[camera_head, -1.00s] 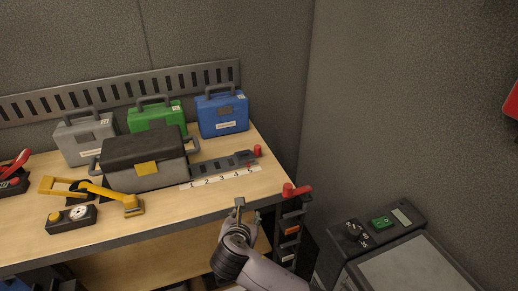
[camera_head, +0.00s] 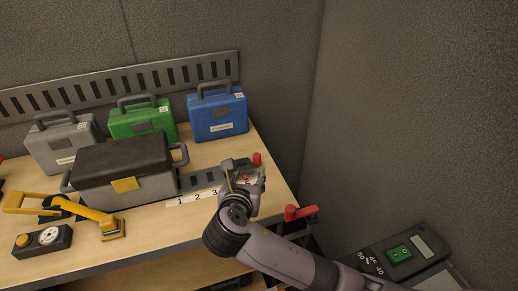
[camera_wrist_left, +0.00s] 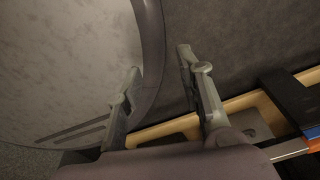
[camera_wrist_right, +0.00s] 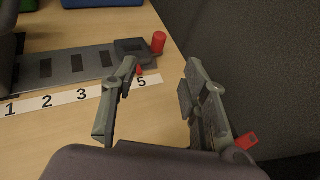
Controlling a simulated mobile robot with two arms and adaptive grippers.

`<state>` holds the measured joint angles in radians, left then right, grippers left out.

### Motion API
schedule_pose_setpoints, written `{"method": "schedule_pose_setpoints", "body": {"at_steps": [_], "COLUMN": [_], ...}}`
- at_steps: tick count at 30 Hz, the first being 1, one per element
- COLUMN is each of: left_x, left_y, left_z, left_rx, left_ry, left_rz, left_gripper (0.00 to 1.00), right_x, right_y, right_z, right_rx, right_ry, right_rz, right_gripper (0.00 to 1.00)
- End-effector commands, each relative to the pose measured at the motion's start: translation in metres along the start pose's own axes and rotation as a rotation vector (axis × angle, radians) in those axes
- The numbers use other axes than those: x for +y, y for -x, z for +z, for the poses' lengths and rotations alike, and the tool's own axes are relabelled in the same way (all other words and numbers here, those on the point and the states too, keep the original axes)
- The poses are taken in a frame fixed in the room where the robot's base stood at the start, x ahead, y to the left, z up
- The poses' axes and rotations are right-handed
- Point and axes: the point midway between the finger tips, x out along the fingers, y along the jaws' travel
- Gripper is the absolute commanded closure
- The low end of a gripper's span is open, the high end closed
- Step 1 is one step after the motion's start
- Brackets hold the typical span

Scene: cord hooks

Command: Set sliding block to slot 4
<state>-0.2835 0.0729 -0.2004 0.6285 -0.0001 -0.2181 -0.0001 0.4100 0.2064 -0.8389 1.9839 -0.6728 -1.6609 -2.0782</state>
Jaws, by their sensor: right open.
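The rail (camera_wrist_right: 80,64) with dark slots lies on the workbench behind a white number strip (camera_wrist_right: 62,98). The dark grey sliding block (camera_wrist_right: 134,48) sits at the rail's right end by the 5, with a small red part at its near side. It also shows in the head view (camera_head: 238,163), partly covered by my right gripper (camera_head: 246,174). In the right wrist view my right gripper (camera_wrist_right: 160,68) is open and empty, its left finger in front of the block's near edge and hiding the 4. My left gripper (camera_wrist_left: 159,62) is open and empty, away from the rail.
A red cylinder (camera_wrist_right: 158,42) stands at the rail's right end. A grey toolbox (camera_head: 125,180) stands at the rail's left end. Blue (camera_head: 217,115), green (camera_head: 142,122) and grey (camera_head: 62,145) cases stand behind. A red-handled item (camera_head: 300,212) is at the bench's right edge.

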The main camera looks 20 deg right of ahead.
Motion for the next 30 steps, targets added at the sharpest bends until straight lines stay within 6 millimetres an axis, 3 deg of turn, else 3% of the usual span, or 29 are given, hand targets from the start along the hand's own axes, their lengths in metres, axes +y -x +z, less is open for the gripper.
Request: {"method": "schedule_pose_setpoints", "body": {"at_steps": [5,12,21,30], "left_x": [-0.001,-0.004,-0.006,-0.002], "left_y": [-0.002,-0.005,-0.012,-0.015], "left_z": [0.01,0.039,0.019,0.012], "left_rx": [-0.014,-0.056,-0.025,-0.014], "left_ry": [-0.001,-0.004,-0.004,-0.001], "left_rz": [-0.001,-0.004,-0.007,-0.003], "left_gripper": [0.65,0.65,0.65,0.65], "right_x": [-0.001,-0.001,-0.001,0.0], "right_y": [-0.025,-0.078,-0.14,-0.169], "right_z": [-0.001,-0.001,-0.001,-0.001], "right_rx": [0.0,0.001,0.001,0.001], "right_ry": [0.001,0.0,-0.002,-0.002], "right_rz": [-0.004,-0.005,-0.004,-0.001], "right_gripper": [0.59,0.59,0.59,0.59]}}
